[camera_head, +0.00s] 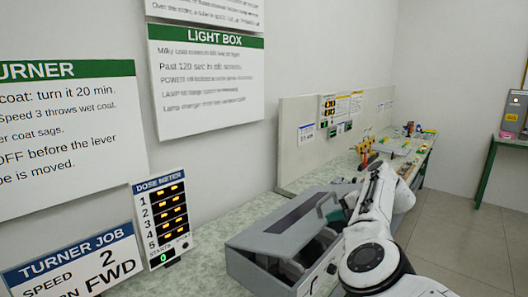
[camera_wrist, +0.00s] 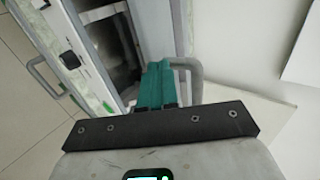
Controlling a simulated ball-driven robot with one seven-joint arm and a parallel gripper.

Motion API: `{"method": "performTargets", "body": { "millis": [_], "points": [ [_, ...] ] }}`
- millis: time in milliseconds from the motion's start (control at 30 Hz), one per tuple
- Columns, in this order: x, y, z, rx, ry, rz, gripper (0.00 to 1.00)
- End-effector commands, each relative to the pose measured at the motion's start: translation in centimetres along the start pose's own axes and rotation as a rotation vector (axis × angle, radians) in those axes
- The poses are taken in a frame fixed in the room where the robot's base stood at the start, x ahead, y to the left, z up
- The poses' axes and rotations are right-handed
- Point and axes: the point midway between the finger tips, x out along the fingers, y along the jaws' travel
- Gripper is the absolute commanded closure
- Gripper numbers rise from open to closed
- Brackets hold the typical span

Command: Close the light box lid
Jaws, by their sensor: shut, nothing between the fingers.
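The light box (camera_head: 240,268) is a grey box on the bench in the head view. Its grey lid (camera_head: 262,241), with a dark window strip, is raised at a slant, and a gap shows the dark inside. My gripper (camera_head: 335,213) is at the lid's right side, partly hidden by my arm. In the wrist view its teal fingers (camera_wrist: 156,85) are shut with nothing between them. They are at a grey loop handle (camera_wrist: 197,75) beside the lid; I cannot tell if they touch it. The box's front wall (camera_wrist: 85,50) and open inside show at upper left.
A dose meter panel (camera_head: 162,217) and a turner job sign (camera_head: 75,262) stand left of the box. A pale partition (camera_head: 300,135) rises behind it. Small coloured items (camera_head: 366,148) lie farther along the bench. Open floor (camera_head: 460,240) is at right.

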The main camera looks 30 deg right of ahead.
Motion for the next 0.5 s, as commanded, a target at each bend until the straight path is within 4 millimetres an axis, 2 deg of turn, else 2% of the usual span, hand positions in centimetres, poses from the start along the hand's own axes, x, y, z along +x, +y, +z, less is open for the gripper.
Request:
{"method": "performTargets", "body": {
  "millis": [33, 200, 333, 500],
  "points": [
    [0.9, 1.9, 0.0, 0.004, 0.002, -0.038, 1.00],
    [2.4, 5.4, 0.0, 0.003, 0.002, -0.168, 1.00],
    [3.4, 7.3, 0.0, 0.000, 0.000, -0.241, 1.00],
    [4.3, 8.9, 0.0, -0.002, 0.000, -0.237, 1.00]
  ]
}}
